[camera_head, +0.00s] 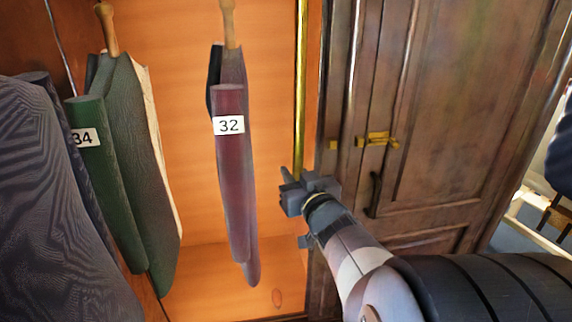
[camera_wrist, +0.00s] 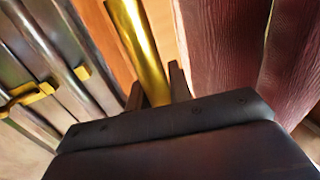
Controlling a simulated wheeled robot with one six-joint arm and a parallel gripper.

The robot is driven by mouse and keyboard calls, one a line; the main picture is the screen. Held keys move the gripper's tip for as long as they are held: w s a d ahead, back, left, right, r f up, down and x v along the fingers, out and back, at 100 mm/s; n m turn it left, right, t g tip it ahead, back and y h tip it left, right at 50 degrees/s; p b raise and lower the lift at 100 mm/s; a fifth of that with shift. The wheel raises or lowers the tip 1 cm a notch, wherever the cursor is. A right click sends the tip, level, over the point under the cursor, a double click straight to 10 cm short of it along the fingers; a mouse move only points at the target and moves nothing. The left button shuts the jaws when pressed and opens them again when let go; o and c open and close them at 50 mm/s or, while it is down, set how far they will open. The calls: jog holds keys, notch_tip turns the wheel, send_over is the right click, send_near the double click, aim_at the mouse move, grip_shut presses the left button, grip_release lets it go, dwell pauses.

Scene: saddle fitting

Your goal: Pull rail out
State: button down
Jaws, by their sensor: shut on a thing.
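The rail is a shiny brass rod (camera_head: 300,90) that runs down from the top edge of the head view, in front of the wardrobe's right side. My gripper (camera_head: 298,177) is shut on its lower end. In the wrist view the rail (camera_wrist: 134,42) rises from between my two dark fingers (camera_wrist: 156,92), and its upper part leaves the picture. The rail's top end is out of view, and its gripped end is partly hidden by my fingers.
A dark red garment tagged 32 (camera_head: 231,170) hangs left of the rail. A green garment tagged 34 (camera_head: 110,185) hangs further left. A dark wooden door (camera_head: 435,110) with a brass latch (camera_head: 376,140) and dark handle (camera_head: 374,195) stands at right, close to my arm.

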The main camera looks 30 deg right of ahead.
jog(key=shift+s+a, duration=0.2)
jog(key=shift+s, duration=0.5)
jog(key=c, duration=1.3)
grip_release()
jog(key=s+p, duration=0.5)
jog(key=s, duration=0.5)
jog(key=shift+s+a, duration=0.35)
jog(key=shift+a, duration=0.1)
